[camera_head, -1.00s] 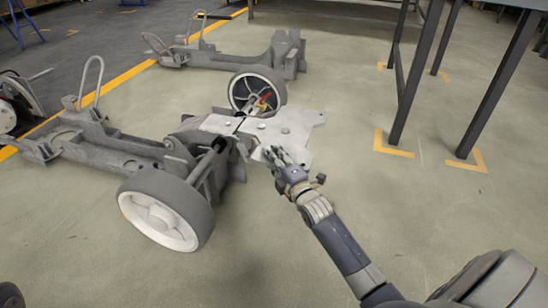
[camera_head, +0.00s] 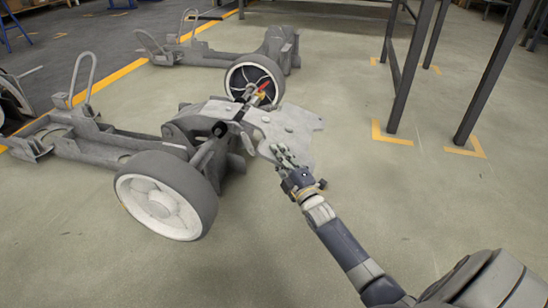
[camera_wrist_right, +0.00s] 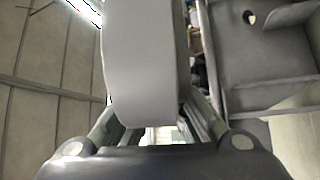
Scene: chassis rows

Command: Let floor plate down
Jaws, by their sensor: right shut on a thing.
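The floor plate (camera_head: 290,128) is a light grey flat panel with cut-out edges, at the near chassis's right end. It slopes down to the right, its left side against the chassis (camera_head: 130,140). My right gripper (camera_head: 285,158) is shut on the plate's near right edge. In the right wrist view the plate (camera_wrist_right: 145,60) is a pale slab between the two fingers (camera_wrist_right: 150,120). How far its outer edge is above the floor I cannot tell. My left gripper is not in view.
A near wheel (camera_head: 165,196) and a far wheel (camera_head: 254,82) flank the chassis end. A second chassis (camera_head: 220,52) stands behind. Dark table legs (camera_head: 410,75) stand at the right back. The floor right of the plate is clear.

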